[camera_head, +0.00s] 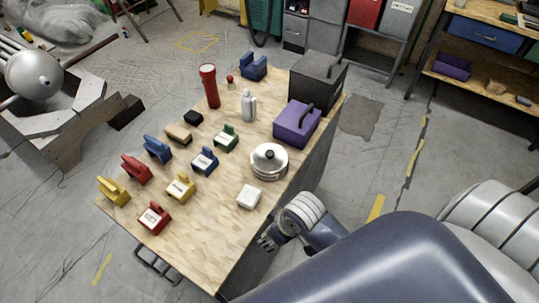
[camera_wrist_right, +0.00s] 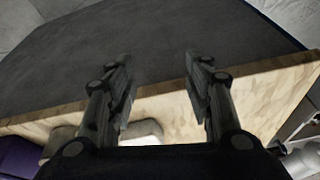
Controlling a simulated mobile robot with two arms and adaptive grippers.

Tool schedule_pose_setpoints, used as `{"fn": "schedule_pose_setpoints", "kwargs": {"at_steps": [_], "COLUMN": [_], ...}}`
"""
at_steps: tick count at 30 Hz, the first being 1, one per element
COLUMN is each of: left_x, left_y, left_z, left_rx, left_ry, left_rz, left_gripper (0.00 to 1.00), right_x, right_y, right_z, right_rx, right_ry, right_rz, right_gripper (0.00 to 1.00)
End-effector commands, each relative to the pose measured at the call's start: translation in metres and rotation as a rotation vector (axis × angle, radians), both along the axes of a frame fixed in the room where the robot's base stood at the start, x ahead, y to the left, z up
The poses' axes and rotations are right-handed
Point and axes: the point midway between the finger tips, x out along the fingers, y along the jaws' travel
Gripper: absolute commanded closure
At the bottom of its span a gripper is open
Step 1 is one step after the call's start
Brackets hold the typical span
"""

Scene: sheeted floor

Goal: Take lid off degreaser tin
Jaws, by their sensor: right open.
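The tin (camera_head: 268,174) is a round, silvery metal pot-like container on the right part of the wooden tabletop. My right gripper (camera_head: 267,243) is just off the table's right edge, below and apart from the tin. In the right wrist view my right gripper (camera_wrist_right: 160,72) has its two fingers spread with nothing between them, facing the table's edge and dark side. The tin cannot be made out clearly there. My left gripper is not in view.
A white block (camera_head: 249,197) lies between the tin and my right gripper. A purple box (camera_head: 297,123) and a dark grey box (camera_head: 318,80) stand behind the tin. A silver bottle (camera_head: 248,106), a red flashlight (camera_head: 210,87) and several coloured blocks occupy the table. Its front right is clear.

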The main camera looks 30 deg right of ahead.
Motion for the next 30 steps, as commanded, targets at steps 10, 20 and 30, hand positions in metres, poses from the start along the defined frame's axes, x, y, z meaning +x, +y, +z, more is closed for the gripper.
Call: {"fn": "schedule_pose_setpoints", "kwargs": {"at_steps": [10,20,30], "left_x": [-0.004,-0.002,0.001], "left_y": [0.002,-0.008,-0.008], "left_z": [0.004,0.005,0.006], "left_rx": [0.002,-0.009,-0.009], "left_ry": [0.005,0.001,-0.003], "left_rz": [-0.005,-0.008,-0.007], "left_gripper": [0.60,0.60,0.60], "right_x": [0.066,0.142,0.196], "right_y": [0.024,-0.017,-0.088], "right_z": [0.046,0.085,0.153], "right_rx": [-0.005,-0.113,-0.186], "right_ry": [0.011,0.114,0.217], "right_rz": [0.279,0.460,0.464], "right_gripper": [0.53,0.53,0.53]}}
